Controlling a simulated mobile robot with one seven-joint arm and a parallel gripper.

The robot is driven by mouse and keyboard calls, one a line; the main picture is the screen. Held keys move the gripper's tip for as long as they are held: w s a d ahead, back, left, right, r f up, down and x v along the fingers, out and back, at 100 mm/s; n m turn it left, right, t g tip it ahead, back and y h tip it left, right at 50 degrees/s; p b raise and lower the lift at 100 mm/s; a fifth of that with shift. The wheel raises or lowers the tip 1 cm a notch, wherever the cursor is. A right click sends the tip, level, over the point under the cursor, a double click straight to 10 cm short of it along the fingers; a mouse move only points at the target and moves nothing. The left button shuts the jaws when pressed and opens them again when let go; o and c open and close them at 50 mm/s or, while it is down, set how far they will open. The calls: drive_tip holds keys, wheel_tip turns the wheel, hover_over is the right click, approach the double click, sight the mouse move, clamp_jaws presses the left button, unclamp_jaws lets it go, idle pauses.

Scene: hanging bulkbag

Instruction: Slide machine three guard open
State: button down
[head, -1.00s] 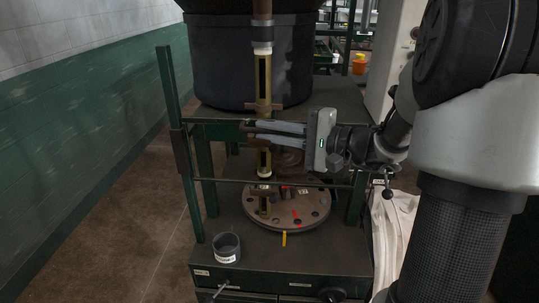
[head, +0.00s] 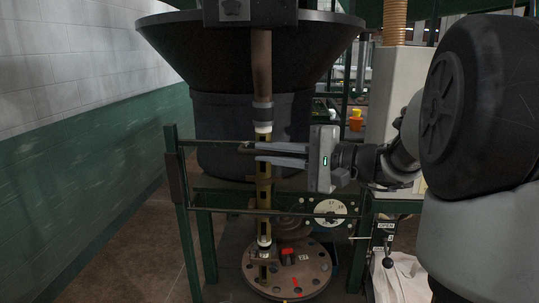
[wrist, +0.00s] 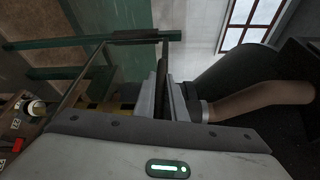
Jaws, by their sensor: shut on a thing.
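My gripper (head: 256,153) is shut on the guard's upper bar, reaching in from the right. In the wrist view, the pale fingers (wrist: 164,98) close around the dark bar (wrist: 163,62); their exact contact is partly hidden. The lower bar is well above the round turntable (head: 290,290). No machine number is readable.
The brass tube (head: 264,180) drops from the black hopper (head: 250,40) just behind the guard. A numbered dial (head: 331,211) and a lever (head: 388,262) with an OPEN label stand at the right. The floor (head: 125,250) at left is clear.

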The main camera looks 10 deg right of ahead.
drive_tip(key=c, duration=1.8)
unclamp_jaws()
drive_tip(key=shift+d, duration=0.1)
drive_tip(key=b+v, duration=0.2)
drive_tip(key=v, duration=1.5)
drive_tip(key=shift+s+d, duration=0.1)
drive_tip(key=shift+s, duration=0.05)
